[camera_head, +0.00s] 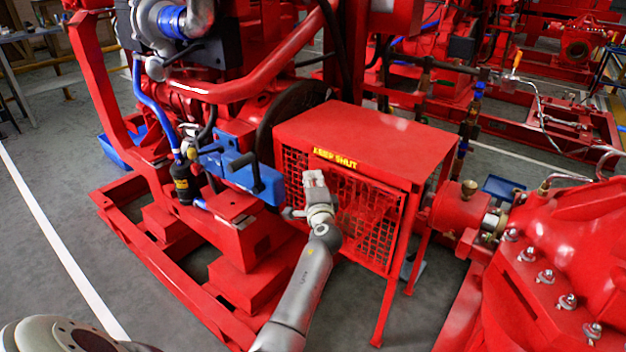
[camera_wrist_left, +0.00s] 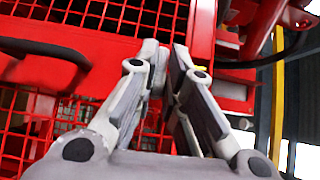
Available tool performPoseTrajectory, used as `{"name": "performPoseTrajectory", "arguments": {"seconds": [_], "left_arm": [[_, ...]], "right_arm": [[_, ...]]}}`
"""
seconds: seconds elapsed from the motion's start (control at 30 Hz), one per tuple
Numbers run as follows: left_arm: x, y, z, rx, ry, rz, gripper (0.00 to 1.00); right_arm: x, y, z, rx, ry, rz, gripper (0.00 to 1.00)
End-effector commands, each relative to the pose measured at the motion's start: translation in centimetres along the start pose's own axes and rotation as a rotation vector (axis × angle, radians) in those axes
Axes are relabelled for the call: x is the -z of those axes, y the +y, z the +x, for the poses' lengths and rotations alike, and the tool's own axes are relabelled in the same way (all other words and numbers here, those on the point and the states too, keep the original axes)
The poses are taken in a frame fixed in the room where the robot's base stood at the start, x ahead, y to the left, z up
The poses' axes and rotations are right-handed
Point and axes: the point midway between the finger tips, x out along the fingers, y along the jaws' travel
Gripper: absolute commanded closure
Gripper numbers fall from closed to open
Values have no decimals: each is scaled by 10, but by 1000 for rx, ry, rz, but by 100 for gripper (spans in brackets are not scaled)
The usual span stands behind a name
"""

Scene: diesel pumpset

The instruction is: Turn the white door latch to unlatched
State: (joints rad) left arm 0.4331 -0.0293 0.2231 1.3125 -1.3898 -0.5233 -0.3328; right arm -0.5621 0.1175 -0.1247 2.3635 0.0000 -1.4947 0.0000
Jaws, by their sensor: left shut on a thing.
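The red guard box (camera_head: 365,135) has a mesh door (camera_head: 372,215) with a yellow "KEEP SHUT" label (camera_head: 335,159) along its top. My left gripper (camera_head: 314,178) is at the front of this door, below the label. In the left wrist view its fingers (camera_wrist_left: 167,58) come close together over the door's edge, beside the red frame post (camera_wrist_left: 203,30). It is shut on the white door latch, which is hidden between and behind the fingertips. I cannot make out the latch's angle. My right gripper is not in view.
A blue bracket (camera_head: 240,173) with a black lever stands left of the box. A red pump (camera_head: 560,240) stands at right. Grey floor is clear at the left.

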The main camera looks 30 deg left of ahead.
Motion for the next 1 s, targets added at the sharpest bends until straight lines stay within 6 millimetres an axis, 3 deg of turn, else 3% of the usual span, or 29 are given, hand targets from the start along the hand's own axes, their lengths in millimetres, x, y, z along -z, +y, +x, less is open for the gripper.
{"name": "performPoseTrajectory", "arguments": {"seconds": [0.03,0.43,0.47,0.6,1.0], "left_arm": [[0,-7,2,9,2,-7,100],[1,-7,2,8,2,-10,100],[1,-7,2,8,2,-10,87],[1,-6,2,7,2,-9,69],[1,-1,-3,0,1,-5,68]], "right_arm": [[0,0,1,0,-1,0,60],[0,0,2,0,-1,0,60],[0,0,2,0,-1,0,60],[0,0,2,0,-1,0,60],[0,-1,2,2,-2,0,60]]}}
